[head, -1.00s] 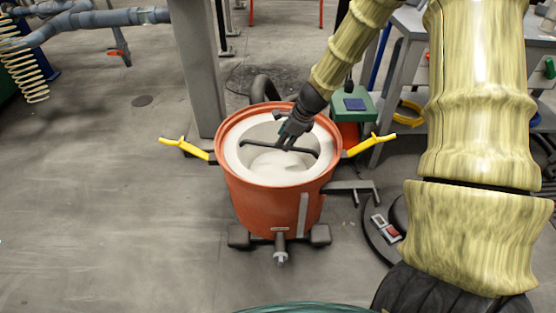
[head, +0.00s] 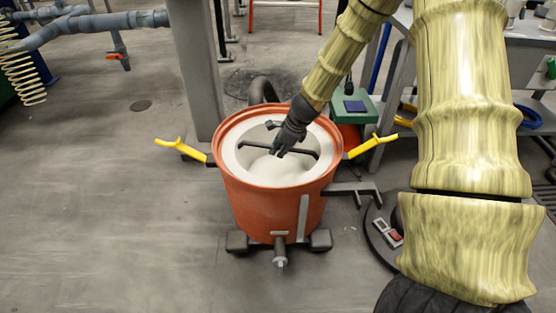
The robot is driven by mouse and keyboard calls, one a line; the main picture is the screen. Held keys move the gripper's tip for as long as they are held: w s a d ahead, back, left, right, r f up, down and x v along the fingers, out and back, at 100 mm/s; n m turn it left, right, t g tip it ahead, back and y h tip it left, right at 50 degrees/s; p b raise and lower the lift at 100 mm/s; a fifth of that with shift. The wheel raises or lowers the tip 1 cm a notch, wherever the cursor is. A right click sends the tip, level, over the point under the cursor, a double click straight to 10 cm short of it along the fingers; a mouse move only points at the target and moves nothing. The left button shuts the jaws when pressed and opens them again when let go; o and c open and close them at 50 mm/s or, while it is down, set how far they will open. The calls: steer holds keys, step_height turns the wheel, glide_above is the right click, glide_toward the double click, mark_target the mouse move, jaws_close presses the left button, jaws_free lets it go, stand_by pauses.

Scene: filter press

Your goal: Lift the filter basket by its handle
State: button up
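The filter basket (head: 229,157) is a pale, round-rimmed liner inside an orange drum (head: 250,205). White material (head: 275,170) shows inside it. Its dark handle (head: 305,152) is a bar running left to right across the opening. My black gripper (head: 279,152) reaches down from the upper right, with its fingertips at the middle of the bar. The gripper hides part of the bar. I cannot tell whether the fingers touch it or how far they are closed. The basket sits down in the drum.
Yellow-gripped levers stick out at the drum's left (head: 180,149) and right (head: 372,145). A grey post (head: 193,70) stands close behind on the left. A green-topped box (head: 352,106) is behind right. The floor at left is clear.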

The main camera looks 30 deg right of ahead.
jaws_close()
steer(key=shift+r, duration=0.1)
